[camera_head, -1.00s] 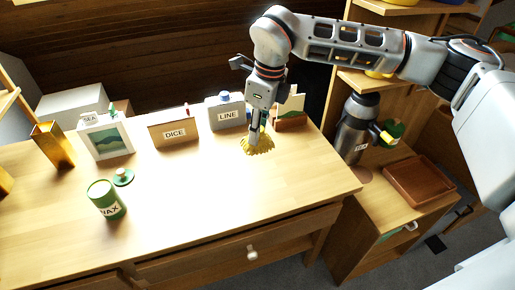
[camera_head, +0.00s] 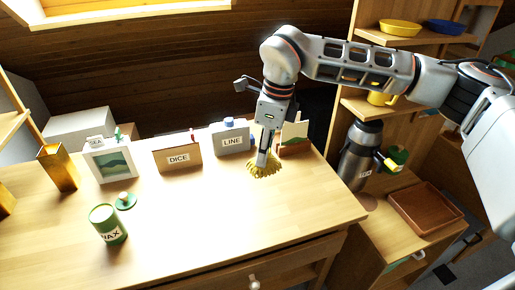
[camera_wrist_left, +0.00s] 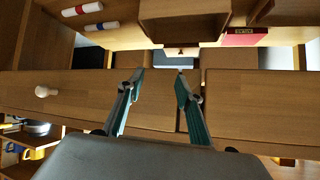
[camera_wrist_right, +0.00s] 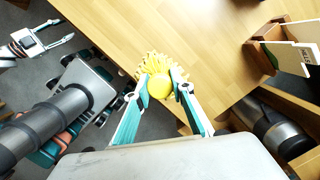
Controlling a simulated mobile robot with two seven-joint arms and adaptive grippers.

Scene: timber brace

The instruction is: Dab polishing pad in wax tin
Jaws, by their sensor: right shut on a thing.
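The green wax tin (camera_head: 108,224) stands upright at the front left of the wooden table in the head view. Its green knobbed lid (camera_head: 125,201) lies on the table just behind and to the right of it. My right gripper (camera_head: 267,152) points down near the table's right end. It is shut on the yellow polishing pad (camera_head: 264,166), whose fringe spreads below the fingers; the right wrist view shows the pad (camera_wrist_right: 160,84) between the fingertips. I cannot tell if the pad touches the table. My left gripper (camera_wrist_left: 161,72) is open and empty, facing drawer fronts in the left wrist view.
A picture frame (camera_head: 110,160), the DICE box (camera_head: 178,157) and the LINE box (camera_head: 231,140) stand along the table's back. A steel flask (camera_head: 357,155) and a brown tray (camera_head: 425,207) are to the right. The table's front middle (camera_head: 200,225) is clear.

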